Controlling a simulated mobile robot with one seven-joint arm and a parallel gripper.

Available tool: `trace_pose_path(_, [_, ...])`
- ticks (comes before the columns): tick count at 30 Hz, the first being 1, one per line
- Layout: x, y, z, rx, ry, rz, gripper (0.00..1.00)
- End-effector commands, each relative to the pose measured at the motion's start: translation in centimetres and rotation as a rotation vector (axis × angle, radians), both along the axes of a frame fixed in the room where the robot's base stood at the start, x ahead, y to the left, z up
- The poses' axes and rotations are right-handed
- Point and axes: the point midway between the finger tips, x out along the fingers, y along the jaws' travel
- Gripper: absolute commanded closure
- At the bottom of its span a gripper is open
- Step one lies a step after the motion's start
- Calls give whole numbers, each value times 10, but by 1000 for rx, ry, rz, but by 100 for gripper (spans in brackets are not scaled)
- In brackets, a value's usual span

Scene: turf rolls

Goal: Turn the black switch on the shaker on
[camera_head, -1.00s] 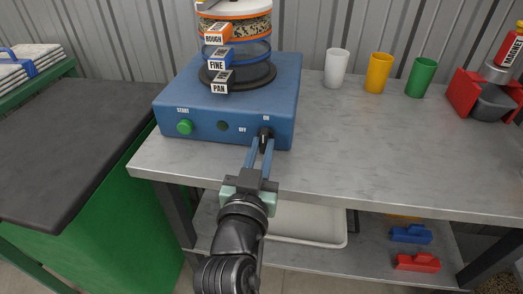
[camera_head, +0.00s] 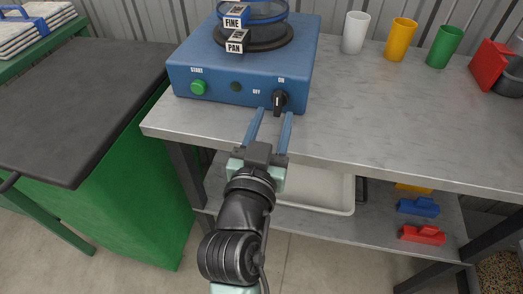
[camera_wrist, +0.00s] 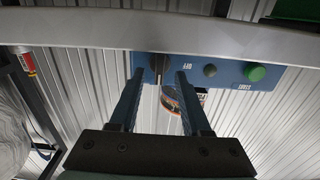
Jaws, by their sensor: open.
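The shaker is a blue box (camera_head: 220,70) with a stack of sieves on top, standing on the grey bench. Its black switch (camera_head: 279,101) is on the front face at the right, with ON above it and OFF to its left. The switch's bar stands upright, its white mark in line with ON. It also shows in the wrist view (camera_wrist: 160,65), where the picture is upside down. My gripper (camera_head: 275,113) is open and empty just in front of and below the switch. Its blue fingers (camera_wrist: 160,75) are spread to either side of the switch, seemingly clear of it.
A green START button (camera_head: 199,88) and a dark round lamp (camera_head: 236,86) sit left of the switch. White (camera_head: 355,33), yellow (camera_head: 400,40) and green (camera_head: 445,47) cups stand at the bench's back. The bench (camera_head: 390,120) is clear in front of them. A tray lies on the lower shelf.

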Motion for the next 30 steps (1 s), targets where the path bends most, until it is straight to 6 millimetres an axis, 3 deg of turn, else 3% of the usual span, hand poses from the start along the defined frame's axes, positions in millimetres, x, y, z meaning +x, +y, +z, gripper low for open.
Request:
trace_pose_path(9, [-63,17,-2,1,4,2,52])
trace_pose_path(15, [-90,25,-1,1,2,2,52])
trace_pose_path(21, [-101,27,0,1,1,1,52])
trace_pose_path(30, [-102,28,0,1,0,0,52])
